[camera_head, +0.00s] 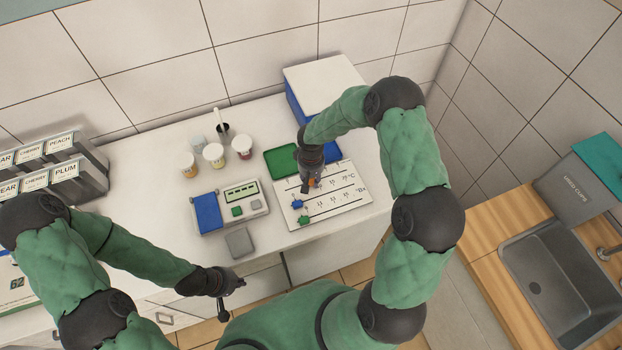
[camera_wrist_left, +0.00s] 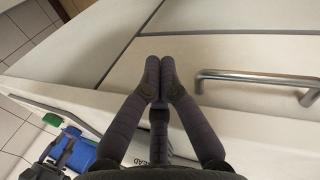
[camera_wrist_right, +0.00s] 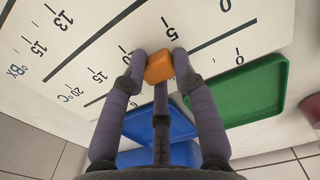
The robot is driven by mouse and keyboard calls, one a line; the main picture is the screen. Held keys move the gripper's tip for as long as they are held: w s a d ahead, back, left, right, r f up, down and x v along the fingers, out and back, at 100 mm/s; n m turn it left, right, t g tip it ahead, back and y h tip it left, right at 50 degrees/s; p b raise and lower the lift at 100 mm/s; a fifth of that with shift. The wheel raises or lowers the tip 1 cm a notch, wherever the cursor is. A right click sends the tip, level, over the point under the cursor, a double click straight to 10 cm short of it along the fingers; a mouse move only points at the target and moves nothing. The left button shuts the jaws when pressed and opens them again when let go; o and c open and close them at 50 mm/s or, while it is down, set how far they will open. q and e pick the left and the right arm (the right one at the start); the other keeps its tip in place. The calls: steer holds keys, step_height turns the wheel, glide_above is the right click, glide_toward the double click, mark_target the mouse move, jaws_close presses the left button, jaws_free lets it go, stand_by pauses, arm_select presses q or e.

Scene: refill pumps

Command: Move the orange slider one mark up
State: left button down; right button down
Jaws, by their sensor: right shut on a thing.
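The orange slider (camera_wrist_right: 159,68) is between the fingertips of my right gripper (camera_wrist_right: 160,62), which is shut on it. The slider is over the white scale board (camera_wrist_right: 45,90), near the printed 5 and 10. The exact mark under it is hidden. In the head view, my right gripper (camera_head: 309,186) points down at the upper part of the board (camera_head: 350,205), with a bit of the orange slider (camera_head: 312,182) showing. A blue slider (camera_head: 297,204) and a green slider (camera_head: 304,220) sit lower on the board. My left gripper (camera_head: 222,306) is shut and empty in front of the counter; its fingertips meet in the left wrist view (camera_wrist_left: 159,80).
A green tray (camera_head: 280,160) lies beside the board, with a white-lidded blue box (camera_head: 325,78) behind. A blue-and-grey device (camera_head: 230,206) and several small jars (camera_head: 213,154) stand to the left. A drawer handle (camera_wrist_left: 255,77) is near my left gripper.

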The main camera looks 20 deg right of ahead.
steer(key=shift+d+b, duration=0.45)
steer(key=shift+d, duration=0.85)
steer(key=c, duration=0.9)
jaws_free()
steer(key=shift+a, duration=0.1)
steer(key=shift+r, duration=0.1)
step_height(320, 180, up, 12)
steer(key=shift+f, duration=0.1)
